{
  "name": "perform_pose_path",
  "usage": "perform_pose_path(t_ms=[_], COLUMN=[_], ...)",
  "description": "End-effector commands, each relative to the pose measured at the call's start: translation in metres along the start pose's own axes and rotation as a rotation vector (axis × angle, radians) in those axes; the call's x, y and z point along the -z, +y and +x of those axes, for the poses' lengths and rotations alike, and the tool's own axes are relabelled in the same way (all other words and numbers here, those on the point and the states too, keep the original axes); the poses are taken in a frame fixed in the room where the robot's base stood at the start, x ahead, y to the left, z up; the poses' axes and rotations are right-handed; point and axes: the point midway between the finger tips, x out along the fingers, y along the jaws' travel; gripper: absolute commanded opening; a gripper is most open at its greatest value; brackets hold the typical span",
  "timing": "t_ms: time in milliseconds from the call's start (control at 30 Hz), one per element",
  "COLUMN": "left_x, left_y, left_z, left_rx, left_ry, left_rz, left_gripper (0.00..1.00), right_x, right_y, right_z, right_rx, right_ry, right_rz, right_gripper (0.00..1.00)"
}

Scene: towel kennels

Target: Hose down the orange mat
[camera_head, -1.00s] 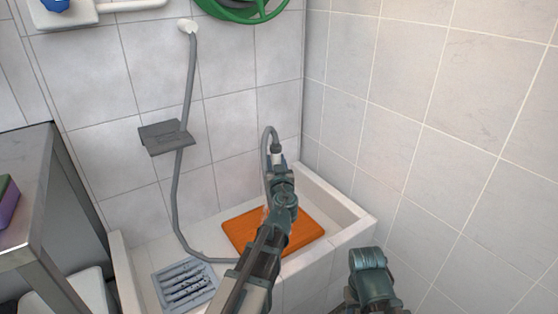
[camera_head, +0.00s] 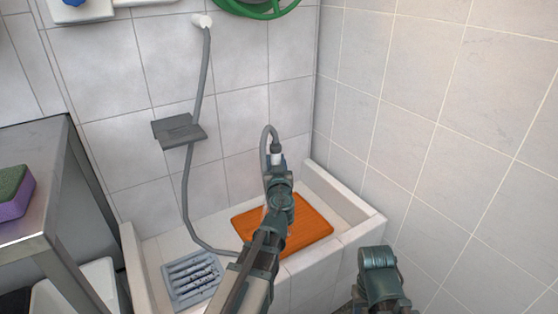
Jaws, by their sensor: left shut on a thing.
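The orange mat (camera_head: 309,229) lies flat in the white tiled basin (camera_head: 369,226), partly hidden behind my left arm. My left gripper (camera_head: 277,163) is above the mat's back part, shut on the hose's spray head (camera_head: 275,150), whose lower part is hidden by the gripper. The grey hose (camera_head: 187,185) runs from the wall outlet down into the basin and loops up to the spray head. No water is visible. Part of my right arm shows at the bottom right; its fingertips are not in view.
A grey drain grate (camera_head: 193,277) lies at the basin's left. A metal table (camera_head: 52,190) at left holds a purple and green sponge (camera_head: 14,193). A green coiled hose (camera_head: 258,8) hangs at the top. Tiled wall bounds the right.

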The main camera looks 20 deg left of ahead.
Motion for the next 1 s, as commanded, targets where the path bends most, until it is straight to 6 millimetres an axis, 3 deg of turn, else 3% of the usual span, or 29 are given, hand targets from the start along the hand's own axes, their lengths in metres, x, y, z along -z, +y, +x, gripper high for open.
perform_pose_path(t_ms=[1000], left_x=[0.000], left_y=[-0.037], left_z=[-0.019], left_rx=[0.001], left_ry=[0.000], left_rz=[0.001], left_gripper=[0.00], right_x=[0.000], right_y=[0.000], right_z=[0.000], right_rx=[0.000], right_ry=[0.000], right_rz=[0.000], right_gripper=[0.50])
